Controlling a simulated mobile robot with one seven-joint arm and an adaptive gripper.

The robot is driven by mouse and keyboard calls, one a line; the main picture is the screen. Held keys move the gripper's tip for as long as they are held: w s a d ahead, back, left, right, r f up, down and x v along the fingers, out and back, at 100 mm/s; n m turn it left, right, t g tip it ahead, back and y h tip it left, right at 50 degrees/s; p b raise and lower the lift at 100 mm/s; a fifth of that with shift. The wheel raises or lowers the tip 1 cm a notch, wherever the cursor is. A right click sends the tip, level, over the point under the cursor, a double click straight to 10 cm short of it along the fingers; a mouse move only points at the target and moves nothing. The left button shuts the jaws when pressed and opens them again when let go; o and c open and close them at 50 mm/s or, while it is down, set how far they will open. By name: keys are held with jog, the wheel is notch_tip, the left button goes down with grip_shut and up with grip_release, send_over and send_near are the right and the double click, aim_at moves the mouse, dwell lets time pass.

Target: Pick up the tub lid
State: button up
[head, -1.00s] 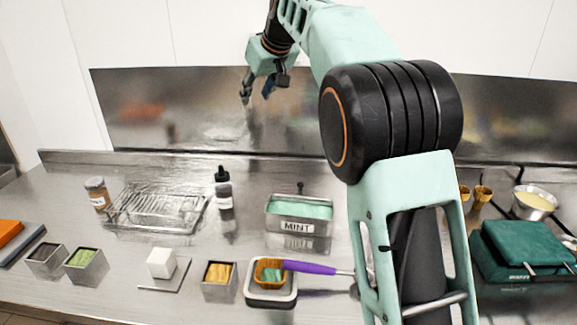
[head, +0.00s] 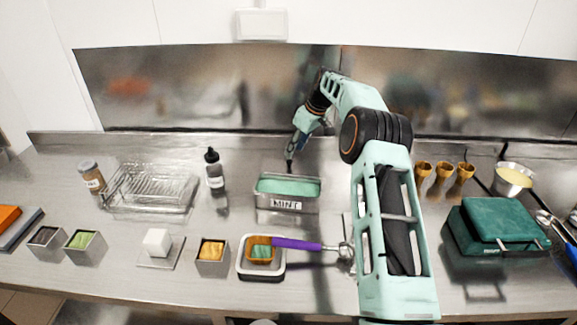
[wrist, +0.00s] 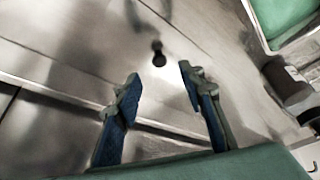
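The MINT tub (head: 287,203), a steel pan of pale green filling, stands uncovered mid-counter; its corner also shows at the upper right of the wrist view (wrist: 262,32). A small black knob (wrist: 159,57) shows in the wrist view on a shiny steel surface. It appears to be the tub lid's knob, but I cannot make out the lid's outline. My gripper (head: 290,160) points down just behind the tub. In the wrist view my gripper (wrist: 156,79) is open and empty, with the knob beyond and between its fingertips, apart from both.
A dropper bottle (head: 215,175) and a wire rack (head: 150,188) stand left of the tub. A purple-handled scoop (head: 298,244) lies in front of it. Cones (head: 443,178) and a dark green case (head: 495,228) are at right. The steel backsplash (head: 230,90) rises behind.

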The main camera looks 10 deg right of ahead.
aim_at(290, 160)
jog(key=shift+p+x, duration=0.85)
jog(key=shift+x, duration=2.25)
jog(key=shift+c, duration=0.7)
grip_shut()
